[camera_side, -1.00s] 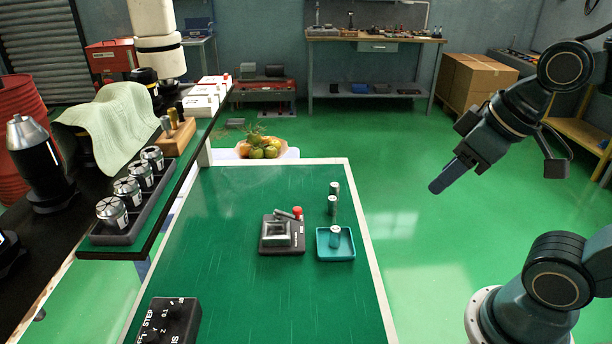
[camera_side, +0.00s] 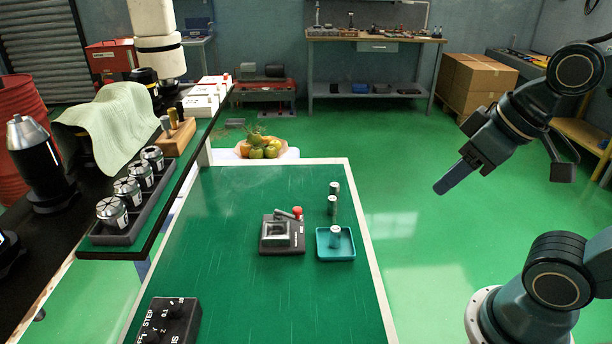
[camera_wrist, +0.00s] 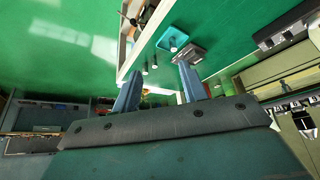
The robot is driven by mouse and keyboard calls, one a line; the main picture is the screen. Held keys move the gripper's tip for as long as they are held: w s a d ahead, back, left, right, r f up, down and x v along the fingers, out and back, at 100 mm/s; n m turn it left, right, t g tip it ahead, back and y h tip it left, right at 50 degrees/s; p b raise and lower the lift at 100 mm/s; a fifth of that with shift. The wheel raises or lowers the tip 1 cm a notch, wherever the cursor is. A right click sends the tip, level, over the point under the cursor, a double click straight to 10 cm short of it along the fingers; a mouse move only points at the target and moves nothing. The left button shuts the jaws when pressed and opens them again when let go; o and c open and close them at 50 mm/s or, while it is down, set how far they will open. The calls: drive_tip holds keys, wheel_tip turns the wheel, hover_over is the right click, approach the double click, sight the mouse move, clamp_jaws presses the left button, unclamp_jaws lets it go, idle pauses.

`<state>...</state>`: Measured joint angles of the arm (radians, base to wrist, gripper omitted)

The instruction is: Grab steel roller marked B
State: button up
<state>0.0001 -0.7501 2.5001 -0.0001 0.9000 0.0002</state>
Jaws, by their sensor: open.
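Three small steel rollers show in the side view. One roller (camera_side: 335,236) stands upright in a teal tray (camera_side: 322,253). A second roller (camera_side: 332,204) and a third roller (camera_side: 334,188) stand on the green mat just behind the tray. Their markings are too small to read, so I cannot tell which is B. My gripper (camera_side: 440,188) is in the air right of the table, apart from the rollers. In the wrist view my gripper (camera_wrist: 158,85) has its two blue fingers apart with nothing between them. The teal tray also shows there (camera_wrist: 165,47).
A dark fixture with a red knob (camera_side: 283,246) sits left of the tray. A black control box (camera_side: 170,322) lies at the table's near left. A raised black shelf with a collet rack (camera_side: 133,215) runs along the left. The mat's middle is mostly clear.

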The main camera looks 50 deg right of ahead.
drive_tip(key=shift+o, duration=0.8)
drive_tip(key=w+d+r+n+g, duration=0.1)
drive_tip(key=w+d, duration=0.1)
drive_tip(key=w, duration=0.6)
drive_tip(key=w+d+r+n+g, duration=0.1)
drive_tip(key=w+d+g, duration=0.1)
drive_tip(key=w, duration=0.5)
drive_tip(key=w+d+f+n+g, duration=0.1)
drive_tip(key=w+d+f, duration=0.2)
drive_tip(key=w, duration=0.4)
drive_tip(key=w+d+f+n+g, duration=0.1)
drive_tip(key=w+d+f+n, duration=0.1)
drive_tip(key=w+f, duration=0.4)
drive_tip(key=shift+w+d+f+g, duration=0.25)
drive_tip(key=shift+w+d, duration=0.4)
drive_tip(key=shift+w, duration=0.4)
